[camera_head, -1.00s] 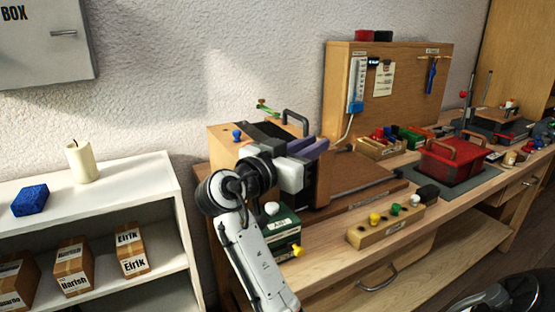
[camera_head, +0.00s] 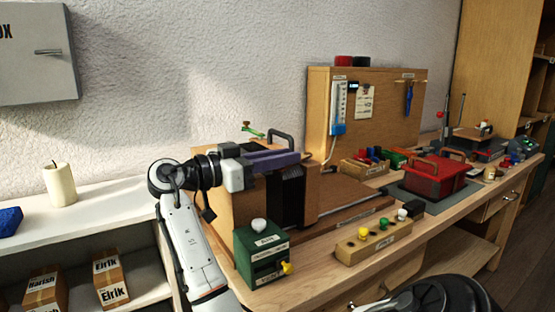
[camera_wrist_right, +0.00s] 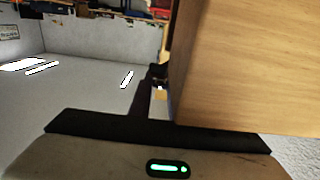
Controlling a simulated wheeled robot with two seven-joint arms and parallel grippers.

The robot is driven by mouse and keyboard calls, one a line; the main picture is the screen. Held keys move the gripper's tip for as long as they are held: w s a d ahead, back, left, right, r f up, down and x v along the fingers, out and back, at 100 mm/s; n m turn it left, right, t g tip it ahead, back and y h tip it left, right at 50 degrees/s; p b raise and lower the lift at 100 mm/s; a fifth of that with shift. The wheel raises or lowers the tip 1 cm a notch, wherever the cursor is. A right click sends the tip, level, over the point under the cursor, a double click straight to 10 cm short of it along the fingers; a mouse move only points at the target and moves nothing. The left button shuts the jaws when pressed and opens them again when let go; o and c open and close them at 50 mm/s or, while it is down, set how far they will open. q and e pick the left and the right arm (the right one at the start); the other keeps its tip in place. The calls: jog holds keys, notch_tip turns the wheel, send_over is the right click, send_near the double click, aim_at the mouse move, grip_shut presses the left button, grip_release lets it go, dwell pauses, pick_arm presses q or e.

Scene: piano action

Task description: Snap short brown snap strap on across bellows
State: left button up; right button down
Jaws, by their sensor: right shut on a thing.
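The black pleated bellows (camera_head: 288,198) stand between upright wooden boards at the left end of the bench. The short brown snap strap cannot be told apart in either view.
A green box (camera_head: 262,252) with white and yellow knobs stands before the bellows. A wooden block with coloured knobs (camera_head: 372,240) lies to its right. A dark handle (camera_head: 281,141) rises behind the gripper. A red box (camera_head: 437,180) stands farther right.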

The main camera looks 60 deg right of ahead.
jog(key=c, duration=1.7)
grip_release()
jog(key=shift+a, duration=0.1)
jog(key=v, duration=1)
jog(key=shift+a+b, duration=0.1)
jog(key=shift+b, duration=0.2)
jog(key=shift+c, duration=0.5)
